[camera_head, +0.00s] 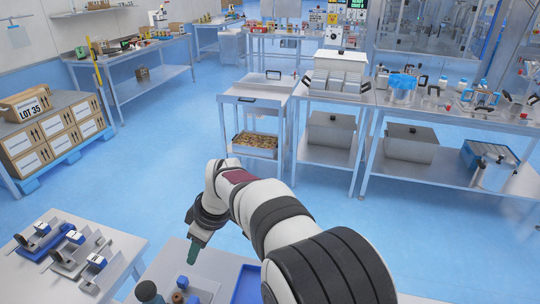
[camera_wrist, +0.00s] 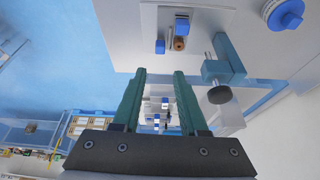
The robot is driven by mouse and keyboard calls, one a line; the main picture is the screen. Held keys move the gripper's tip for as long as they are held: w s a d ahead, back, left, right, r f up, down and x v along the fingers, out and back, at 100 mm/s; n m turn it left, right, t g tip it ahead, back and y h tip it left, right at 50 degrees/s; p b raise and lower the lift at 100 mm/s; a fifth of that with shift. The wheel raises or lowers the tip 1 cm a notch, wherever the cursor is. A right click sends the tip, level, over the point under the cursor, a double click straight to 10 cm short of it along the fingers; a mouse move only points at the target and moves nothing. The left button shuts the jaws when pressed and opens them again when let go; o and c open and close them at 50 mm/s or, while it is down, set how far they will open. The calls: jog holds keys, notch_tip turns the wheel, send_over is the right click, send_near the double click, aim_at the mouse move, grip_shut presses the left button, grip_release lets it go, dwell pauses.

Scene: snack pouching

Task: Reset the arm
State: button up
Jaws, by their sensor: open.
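My gripper (camera_wrist: 158,82) is open in the wrist view, its two green fingers apart with nothing between them but the distant background. In the head view my gripper (camera_head: 193,252) hangs at the end of my white and black arm, pointing down near the back edge of the nearest table (camera_head: 165,262). The small items on that table lie beyond the fingertips in the wrist view and apart from them.
A blue-rimmed tray (camera_head: 247,284) and small blue and brown items (camera_head: 180,292) are on the near table. A side table (camera_head: 125,245) with metal holders stands at left. A steel cart (camera_head: 255,100) and benches stand farther back. Blue floor between is clear.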

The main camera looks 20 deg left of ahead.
jog(key=s+d+r+m, duration=0.1)
jog(key=d+r+m, duration=0.15)
jog(key=d, duration=0.45)
jog(key=s+d+r+m, duration=0.1)
jog(key=d+r+m, duration=0.1)
jog(key=d+m, duration=0.35)
jog(key=s+d+f+m+h, duration=0.2)
jog(key=s+d+m, duration=1.3)
jog(key=s+d, duration=0.4)
jog(key=shift+s+d+h, duration=0.2)
jog(key=shift+d+h, duration=0.1)
jog(key=shift+d, duration=0.8)
